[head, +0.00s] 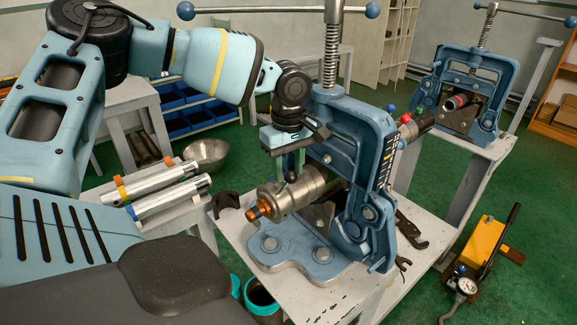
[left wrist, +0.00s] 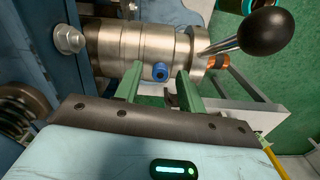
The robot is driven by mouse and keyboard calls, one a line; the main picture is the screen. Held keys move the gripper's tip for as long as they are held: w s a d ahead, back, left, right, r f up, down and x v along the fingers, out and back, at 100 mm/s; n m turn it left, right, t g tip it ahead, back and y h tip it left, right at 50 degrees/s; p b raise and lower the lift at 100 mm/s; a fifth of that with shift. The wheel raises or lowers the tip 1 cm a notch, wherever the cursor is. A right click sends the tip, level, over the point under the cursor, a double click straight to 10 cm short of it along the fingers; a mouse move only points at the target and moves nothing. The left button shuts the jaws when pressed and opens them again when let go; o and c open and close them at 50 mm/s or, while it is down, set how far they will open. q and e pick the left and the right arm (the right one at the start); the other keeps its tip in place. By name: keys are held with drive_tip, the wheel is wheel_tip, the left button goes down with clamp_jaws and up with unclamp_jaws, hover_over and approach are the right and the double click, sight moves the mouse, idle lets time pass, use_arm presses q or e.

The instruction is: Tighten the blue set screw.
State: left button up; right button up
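The blue set screw (left wrist: 160,72) sticks out of the side of a steel pipe fitting (left wrist: 125,45) in the left wrist view, with a dark hole in its face. The fitting (head: 312,187) lies in a blue pipe vise (head: 368,150) in the head view; the screw cannot be made out there. My left gripper (head: 289,163) is at the fitting. In the left wrist view its green fingers (left wrist: 158,78) are spread, one on each side of the screw, with visible gaps. Whether they touch the fitting is unclear. My right gripper is not in view.
A black ball-ended lever (left wrist: 265,32) rises beside the fitting near its copper end (left wrist: 215,61). A wrench (head: 411,230) lies on the vise's table. Silver pipes (head: 160,190) lie on a side table. A second vise (head: 470,85) stands at the back right.

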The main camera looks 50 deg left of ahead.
use_arm(q)
clamp_jaws()
